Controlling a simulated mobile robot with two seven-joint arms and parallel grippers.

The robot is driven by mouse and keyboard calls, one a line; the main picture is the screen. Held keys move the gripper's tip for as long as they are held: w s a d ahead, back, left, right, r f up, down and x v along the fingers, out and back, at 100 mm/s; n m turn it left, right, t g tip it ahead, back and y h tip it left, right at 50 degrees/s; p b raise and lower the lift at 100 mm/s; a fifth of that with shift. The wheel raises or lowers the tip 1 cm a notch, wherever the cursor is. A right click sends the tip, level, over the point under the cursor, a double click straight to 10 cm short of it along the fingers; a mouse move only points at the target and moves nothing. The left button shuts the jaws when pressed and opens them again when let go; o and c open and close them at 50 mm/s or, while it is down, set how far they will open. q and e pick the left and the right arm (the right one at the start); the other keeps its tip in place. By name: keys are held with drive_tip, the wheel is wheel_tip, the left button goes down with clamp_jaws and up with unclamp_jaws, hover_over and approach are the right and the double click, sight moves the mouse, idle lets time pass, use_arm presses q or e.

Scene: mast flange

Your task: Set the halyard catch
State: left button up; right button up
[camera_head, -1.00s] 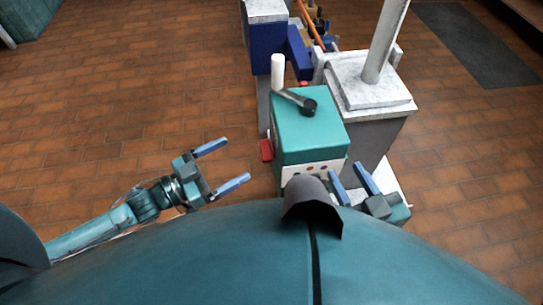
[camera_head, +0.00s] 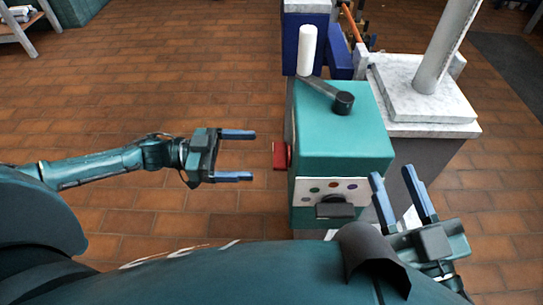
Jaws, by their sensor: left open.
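A teal box (camera_head: 340,130) with a dark crank arm (camera_head: 328,93) and white upright handle (camera_head: 307,50) on top stands right of centre. A red piece, perhaps the catch (camera_head: 280,155), sticks out from its left side. My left gripper (camera_head: 252,156) is open and empty, left of the red piece and apart from it, with its blue fingers pointing toward it. My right gripper (camera_head: 393,174) has its fingers apart with nothing visible between them, at the box's front right corner. A panel with coloured dots and a dark block (camera_head: 335,207) is on the box's front.
A grey pedestal with a marble-like top (camera_head: 425,100) carries a pale mast (camera_head: 446,45) behind and right of the box. A blue block (camera_head: 306,48) with a pale top stands behind. My teal body fills the lower front.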

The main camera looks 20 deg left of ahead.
sight(282, 156)
use_arm(q)
drive_tip(key=b+x, duration=0.1)
drive_tip(key=x, duration=0.5)
drive_tip(key=shift+d, duration=0.15)
use_arm(e)
drive_tip(key=shift+w+d+r+n+t+y, duration=0.1)
drive_tip(key=shift+w+r+n+t+y, duration=0.2)
drive_tip(key=shift+r, duration=0.25)
drive_tip(key=shift+w+d+r+n+t+y, duration=0.1)
drive_tip(key=shift+w+r+n+t+y, duration=0.1)
drive_tip(key=shift+r+n+y, duration=0.3)
use_arm(q)
drive_tip(key=shift+f, duration=0.1)
drive_tip(key=c, duration=1)
